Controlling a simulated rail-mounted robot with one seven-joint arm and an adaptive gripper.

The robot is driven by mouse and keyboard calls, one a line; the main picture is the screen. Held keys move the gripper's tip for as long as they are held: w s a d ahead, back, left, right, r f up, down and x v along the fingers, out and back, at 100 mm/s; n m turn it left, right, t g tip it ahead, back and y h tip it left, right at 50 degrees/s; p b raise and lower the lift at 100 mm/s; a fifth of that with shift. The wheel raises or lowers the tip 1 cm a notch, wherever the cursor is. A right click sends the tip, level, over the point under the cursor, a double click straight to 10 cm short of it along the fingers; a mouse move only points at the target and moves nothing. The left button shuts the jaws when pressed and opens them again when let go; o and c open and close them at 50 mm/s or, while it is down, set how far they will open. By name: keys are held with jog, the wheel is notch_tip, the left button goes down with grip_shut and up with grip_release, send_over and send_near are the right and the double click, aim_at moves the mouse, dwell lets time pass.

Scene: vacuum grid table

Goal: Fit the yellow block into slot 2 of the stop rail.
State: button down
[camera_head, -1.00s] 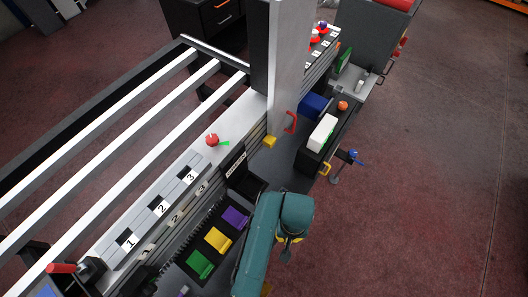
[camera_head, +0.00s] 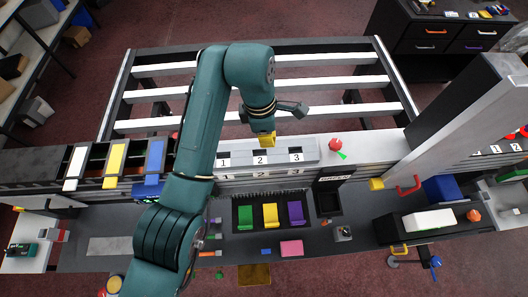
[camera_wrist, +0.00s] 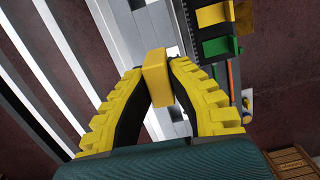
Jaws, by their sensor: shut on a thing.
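The stop rail (camera_head: 310,146) is a grey bar with slots marked 1, 2 and 3, in the middle of the head view. Slot 2 (camera_head: 261,153) shows as a dark opening above its number. My gripper (camera_head: 261,136) is at the rail's far edge, near slot 2. In the wrist view my gripper (camera_wrist: 157,88) has its yellow toothed fingers closed on both sides of the yellow block (camera_wrist: 155,68). The block is above the rail area, and I cannot tell its height or whether it touches the rail. Its underside is hidden.
White slats (camera_head: 330,84) lie behind. A tall grey column (camera_head: 470,110) stands at right.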

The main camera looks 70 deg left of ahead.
jog(key=s+a, duration=0.2)
send_near(261, 155)
jog(key=shift+n, duration=0.3)
jog(key=f, duration=0.5)
jog(key=shift+w+d+f, duration=0.1)
jog(key=shift+w+d, duration=0.05)
jog(key=shift+w, duration=0.25)
jog(key=shift+f, duration=0.2)
jog(key=c, duration=1.2)
grip_release()
jog(key=shift+o, duration=0.2)
jog(key=shift+r, duration=0.1)
notch_tip(261, 155, up, 12)
jog(key=s, duration=0.1)
jog(key=shift+s, duration=0.25)
